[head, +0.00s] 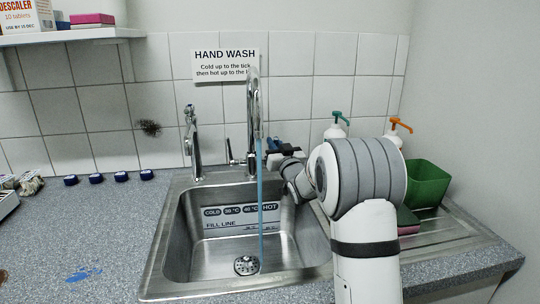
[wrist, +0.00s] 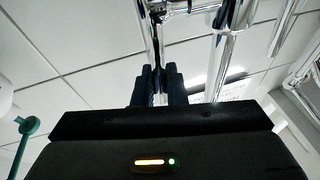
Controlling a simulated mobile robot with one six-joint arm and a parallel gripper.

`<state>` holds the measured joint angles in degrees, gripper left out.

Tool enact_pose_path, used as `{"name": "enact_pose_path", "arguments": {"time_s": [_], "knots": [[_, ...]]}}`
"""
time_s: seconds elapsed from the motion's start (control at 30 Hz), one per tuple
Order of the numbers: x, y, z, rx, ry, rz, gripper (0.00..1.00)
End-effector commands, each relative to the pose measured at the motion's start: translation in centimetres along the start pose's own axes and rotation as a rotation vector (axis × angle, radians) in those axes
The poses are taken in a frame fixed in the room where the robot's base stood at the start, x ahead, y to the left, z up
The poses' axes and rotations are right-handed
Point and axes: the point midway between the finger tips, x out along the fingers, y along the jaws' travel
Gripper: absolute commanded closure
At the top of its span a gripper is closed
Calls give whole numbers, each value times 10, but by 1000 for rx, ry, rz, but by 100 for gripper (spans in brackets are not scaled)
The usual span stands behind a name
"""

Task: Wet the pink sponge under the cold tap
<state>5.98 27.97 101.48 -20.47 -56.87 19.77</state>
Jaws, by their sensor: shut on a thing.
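A tall chrome tap (head: 254,110) stands behind the steel sink (head: 182,240), with a blue-tinted water stream (head: 261,210) falling to the drain. My gripper (head: 273,152) is just right of the tap's base. In the wrist view my gripper's dark fingers (wrist: 158,82) are shut on a thin chrome tap lever (wrist: 156,42). A pink block on a blue one (head: 92,18) lies on the upper left shelf. A pad with a dark green top and reddish side (head: 408,222) lies on the drainer, partly behind my arm. I cannot tell which is the pink sponge.
A smaller chrome tap (head: 192,140) stands at the sink's back left. A green tub (head: 428,184) and two pump bottles, with green (head: 337,124) and orange tops (head: 395,135), stand at right. The left counter front is mostly clear.

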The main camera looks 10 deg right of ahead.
Motion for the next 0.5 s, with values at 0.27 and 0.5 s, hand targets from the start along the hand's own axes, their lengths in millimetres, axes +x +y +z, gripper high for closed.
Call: {"name": "enact_pose_path", "arguments": {"time_s": [0.27, 0.5], "knots": [[-1, 0, -2, -4, 18, -2, 100], [-1, 0, -2, -4, 17, -2, 84]]}}
